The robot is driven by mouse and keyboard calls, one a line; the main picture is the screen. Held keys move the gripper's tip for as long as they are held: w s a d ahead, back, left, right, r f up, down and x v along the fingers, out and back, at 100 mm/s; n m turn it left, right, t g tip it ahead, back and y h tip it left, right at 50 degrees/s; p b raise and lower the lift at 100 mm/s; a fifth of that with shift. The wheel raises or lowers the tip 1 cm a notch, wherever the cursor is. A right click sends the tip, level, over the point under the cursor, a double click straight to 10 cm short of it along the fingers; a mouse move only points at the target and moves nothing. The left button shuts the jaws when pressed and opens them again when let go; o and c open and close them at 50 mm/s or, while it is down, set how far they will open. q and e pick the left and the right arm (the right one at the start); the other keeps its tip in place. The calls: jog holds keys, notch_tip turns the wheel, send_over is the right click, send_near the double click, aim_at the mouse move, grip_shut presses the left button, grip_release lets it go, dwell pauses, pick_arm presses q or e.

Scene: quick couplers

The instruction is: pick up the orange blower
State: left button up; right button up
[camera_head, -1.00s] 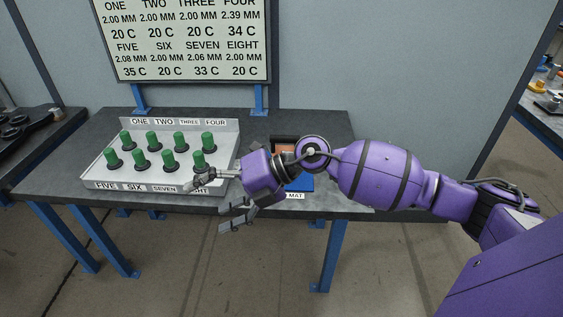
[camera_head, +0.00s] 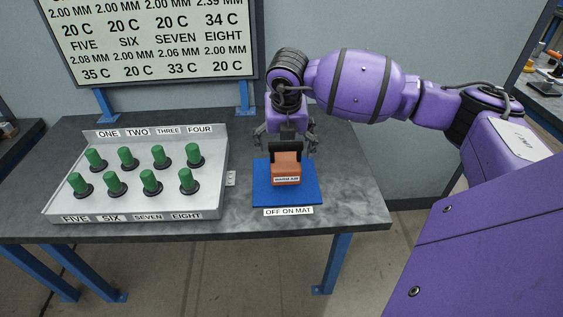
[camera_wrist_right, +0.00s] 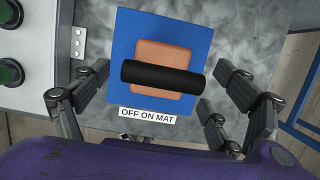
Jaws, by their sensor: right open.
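The orange blower (camera_head: 286,171) stands on the blue mat (camera_head: 311,192) on the grey table. It has an orange body and a black cylindrical top part. In the right wrist view the blower's black cylinder (camera_wrist_right: 162,78) lies across its orange base. My right gripper (camera_head: 287,147) is open and points down above the blower, with its fingers on either side of it. In the right wrist view my right gripper (camera_wrist_right: 165,100) has its fingers well apart, with the blower between them and a gap on both sides. My left gripper is not in view.
A light metal tray (camera_head: 140,212) with several green-capped couplers stands left of the mat. A label reading OFF ON MAT (camera_head: 288,212) sits at the mat's front edge. A board (camera_head: 150,40) with readings stands behind. The table (camera_head: 352,190) is clear right of the mat.

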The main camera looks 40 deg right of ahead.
aim_at(285, 157)
jog(key=shift+x, duration=1)
jog(key=x, duration=0.4)
jog(key=shift+d+f+p, duration=0.2)
jog(key=shift+d+p, duration=0.05)
jog(key=shift+p, duration=0.05)
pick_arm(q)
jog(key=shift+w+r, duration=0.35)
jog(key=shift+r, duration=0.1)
pick_arm(e)
jog(key=shift+c, duration=0.4)
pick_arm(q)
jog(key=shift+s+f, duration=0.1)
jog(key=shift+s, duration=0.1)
pick_arm(e)
jog(key=shift+r, duration=0.1)
jog(key=c, duration=1.1)
